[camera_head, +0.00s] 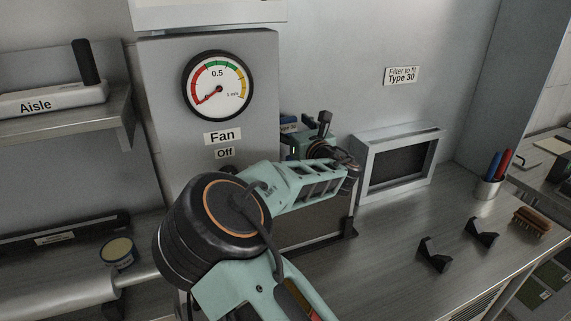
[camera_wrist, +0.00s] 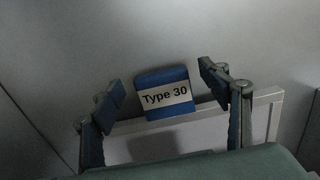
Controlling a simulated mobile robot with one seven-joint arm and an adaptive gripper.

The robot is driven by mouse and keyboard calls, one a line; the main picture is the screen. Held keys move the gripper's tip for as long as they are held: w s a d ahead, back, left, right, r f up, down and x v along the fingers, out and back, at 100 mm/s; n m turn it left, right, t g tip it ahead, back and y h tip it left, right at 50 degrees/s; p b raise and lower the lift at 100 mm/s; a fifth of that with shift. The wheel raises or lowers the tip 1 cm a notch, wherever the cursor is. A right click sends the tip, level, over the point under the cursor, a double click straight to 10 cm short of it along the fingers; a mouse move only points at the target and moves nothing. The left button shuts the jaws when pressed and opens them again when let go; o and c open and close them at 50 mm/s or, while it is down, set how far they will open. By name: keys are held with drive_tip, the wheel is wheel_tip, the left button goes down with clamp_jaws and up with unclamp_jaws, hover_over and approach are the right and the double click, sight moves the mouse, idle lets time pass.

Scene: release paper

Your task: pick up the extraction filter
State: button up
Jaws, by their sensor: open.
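The extraction filter shows in the wrist view as a blue tab (camera_wrist: 163,80) labelled "Type 30" above a pale-framed panel (camera_wrist: 265,120). My gripper (camera_wrist: 162,86) is open, with one finger on each side of the tab and a visible gap to both. The tab appears between the fingertips; I cannot tell how far ahead of them it is. My gripper's palm hides the lower part of the panel. My arm hides most of that area.
A grey housing with a square opening (camera_head: 399,163) stands on the bench, under a wall label (camera_head: 402,75) reading "Filter to fit Type 30". The fan panel (camera_head: 152,110) reads "Off". Black brackets (camera_head: 434,254), a brush (camera_head: 531,222) and a pen cup (camera_head: 488,188) are at the right.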

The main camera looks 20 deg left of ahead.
drive_tip(key=shift+w+a, duration=0.2)
drive_tip(key=shift+w, duration=0.2)
clamp_jaws()
idle(0.4)
